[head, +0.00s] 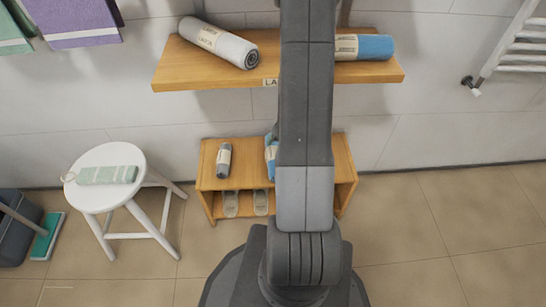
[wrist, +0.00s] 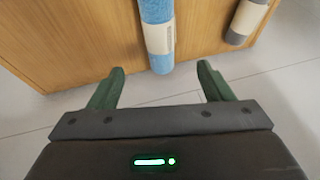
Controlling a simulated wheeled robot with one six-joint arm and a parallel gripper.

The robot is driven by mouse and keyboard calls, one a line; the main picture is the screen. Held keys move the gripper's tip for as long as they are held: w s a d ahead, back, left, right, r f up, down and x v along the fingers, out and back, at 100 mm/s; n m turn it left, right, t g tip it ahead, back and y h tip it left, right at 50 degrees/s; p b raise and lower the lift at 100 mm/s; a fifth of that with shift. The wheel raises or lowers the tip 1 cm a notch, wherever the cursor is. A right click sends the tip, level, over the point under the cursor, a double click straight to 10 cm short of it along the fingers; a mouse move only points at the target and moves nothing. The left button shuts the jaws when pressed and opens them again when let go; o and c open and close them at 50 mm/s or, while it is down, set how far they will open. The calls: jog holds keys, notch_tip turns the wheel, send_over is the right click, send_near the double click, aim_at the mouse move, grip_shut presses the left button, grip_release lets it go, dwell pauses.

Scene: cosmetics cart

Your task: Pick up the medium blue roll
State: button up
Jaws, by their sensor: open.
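A blue roll with a cream label band (wrist: 156,12) lies on a wooden surface in the wrist view, its near end sticking out at the edge. In the head view a blue roll (head: 271,150) shows beside my arm on the low wooden bench (head: 245,172), mostly hidden by the arm. My gripper (wrist: 161,70) is open and empty. Its green fingers are spread either side of the line of the blue roll, with the roll's end at about the gap between the tips. In the head view my gripper is largely hidden behind the arm.
A small grey roll (head: 224,158) lies left on the bench, and in the wrist view (wrist: 243,20) to the right. The wall shelf (head: 185,72) holds a large grey roll (head: 220,42) and another blue roll (head: 372,47). A white stool (head: 105,198) stands left. Slippers (head: 231,203) sit below.

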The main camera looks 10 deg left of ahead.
jog(key=b+x, duration=0.4)
jog(key=x, duration=0.4)
jog(key=shift+f, duration=0.1)
jog(key=b+x, duration=0.3)
jog(key=x, duration=0.1)
jog(key=shift+s+d+f, duration=0.1)
jog(key=shift+s+f, duration=0.15)
jog(key=shift+w+f+b, duration=0.2)
jog(key=shift+f+b, duration=0.2)
jog(key=shift+r, duration=0.1)
jog(key=c, duration=1.1)
notch_tip(320, 180, up, 10)
jog(key=p, duration=0.7)
jog(key=shift+p, duration=0.3)
jog(key=shift+c, duration=0.2)
